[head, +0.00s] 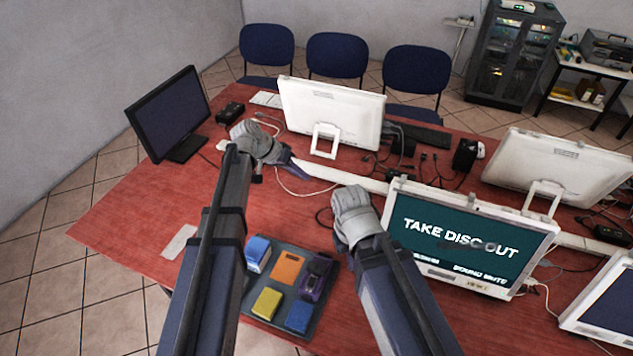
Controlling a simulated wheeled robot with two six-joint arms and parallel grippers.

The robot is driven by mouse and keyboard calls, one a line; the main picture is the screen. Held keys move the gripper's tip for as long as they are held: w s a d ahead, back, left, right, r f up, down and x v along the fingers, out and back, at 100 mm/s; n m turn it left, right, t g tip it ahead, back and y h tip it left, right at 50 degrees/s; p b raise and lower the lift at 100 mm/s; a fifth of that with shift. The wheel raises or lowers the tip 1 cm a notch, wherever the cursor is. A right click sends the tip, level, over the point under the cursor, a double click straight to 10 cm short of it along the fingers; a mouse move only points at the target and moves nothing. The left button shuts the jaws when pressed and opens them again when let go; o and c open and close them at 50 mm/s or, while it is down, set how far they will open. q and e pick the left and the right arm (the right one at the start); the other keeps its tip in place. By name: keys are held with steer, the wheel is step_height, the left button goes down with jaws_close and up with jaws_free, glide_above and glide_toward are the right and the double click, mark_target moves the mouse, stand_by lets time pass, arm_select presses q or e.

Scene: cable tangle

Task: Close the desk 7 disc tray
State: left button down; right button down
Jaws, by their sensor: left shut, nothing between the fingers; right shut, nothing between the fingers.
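A white all-in-one computer (468,240) stands at the right of the red desk, its dark green screen reading "TAKE DISC OUT" with smaller text below. I cannot make out a disc tray on it; its left side is partly behind my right gripper and arm. My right gripper (351,212) is shut and empty, just left of this computer's screen. My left gripper (262,146) is shut and empty, further back over the desk, in front of another white computer (331,112) seen from behind. No desk number is readable.
A dark tray (325,312) with several coloured blocks lies at the front, between my arms. A black monitor (170,113) stands at the left. More white computers stand right (556,170) and front right (604,310). Cables (425,165) clutter the middle.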

arm_select(q)
steer(key=d+f+b, duration=0.6)
steer(key=d+f, duration=0.1)
steer(key=d, duration=0.2)
steer(key=shift+w+f+b, duration=0.2)
steer(key=shift+w+b, duration=0.1)
steer(key=shift+w, duration=0.05)
steer(key=shift+d, duration=0.1)
steer(key=s+d, duration=0.4)
steer(key=d, duration=0.8)
steer(key=shift+s+d, duration=0.15)
steer(key=shift+d, duration=0.25)
